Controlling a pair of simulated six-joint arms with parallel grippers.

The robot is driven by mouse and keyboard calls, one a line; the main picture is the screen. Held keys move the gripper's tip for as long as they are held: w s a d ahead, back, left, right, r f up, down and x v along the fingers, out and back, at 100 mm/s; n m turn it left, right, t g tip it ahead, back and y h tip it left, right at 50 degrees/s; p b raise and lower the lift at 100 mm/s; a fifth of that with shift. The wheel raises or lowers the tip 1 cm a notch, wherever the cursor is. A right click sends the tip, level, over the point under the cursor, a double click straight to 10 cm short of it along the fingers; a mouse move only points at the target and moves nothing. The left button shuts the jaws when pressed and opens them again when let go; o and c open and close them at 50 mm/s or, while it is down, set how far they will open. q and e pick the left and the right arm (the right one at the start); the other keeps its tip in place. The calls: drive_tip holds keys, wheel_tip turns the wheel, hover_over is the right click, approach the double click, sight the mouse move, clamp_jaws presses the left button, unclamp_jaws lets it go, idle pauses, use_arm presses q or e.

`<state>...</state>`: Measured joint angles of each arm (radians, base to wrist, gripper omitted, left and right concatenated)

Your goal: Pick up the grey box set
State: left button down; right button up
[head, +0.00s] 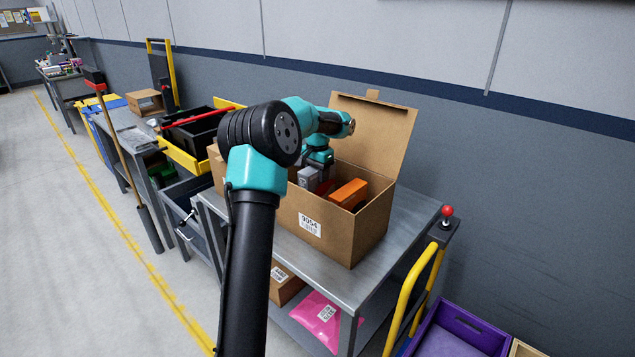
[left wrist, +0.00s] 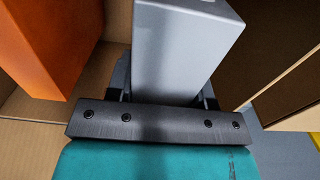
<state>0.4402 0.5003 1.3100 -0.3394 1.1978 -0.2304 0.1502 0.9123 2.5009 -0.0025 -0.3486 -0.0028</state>
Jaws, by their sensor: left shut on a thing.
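My left gripper (left wrist: 160,95) is shut on a grey box (left wrist: 180,45), which fills the middle of the left wrist view between the fingers. In the head view the grey box (head: 309,177) shows partly, below my left wrist and inside the open cardboard box (head: 345,235). The fingertips are largely hidden in the head view. An orange box (head: 348,193) stands in the cardboard box to the right of the grey one; in the left wrist view the orange box (left wrist: 45,45) is at the left. My right gripper is in neither view.
The cardboard box has a raised lid (head: 375,135) behind and a label in front. It stands on a metal cart (head: 400,215) with a yellow handle (head: 408,290). A black bin (head: 200,128) stands to the left. A purple crate (head: 450,335) is at the lower right.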

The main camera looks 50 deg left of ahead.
use_arm(q)
wheel_tip(320, 180, up, 7)
idle(0.3)
idle(0.4)
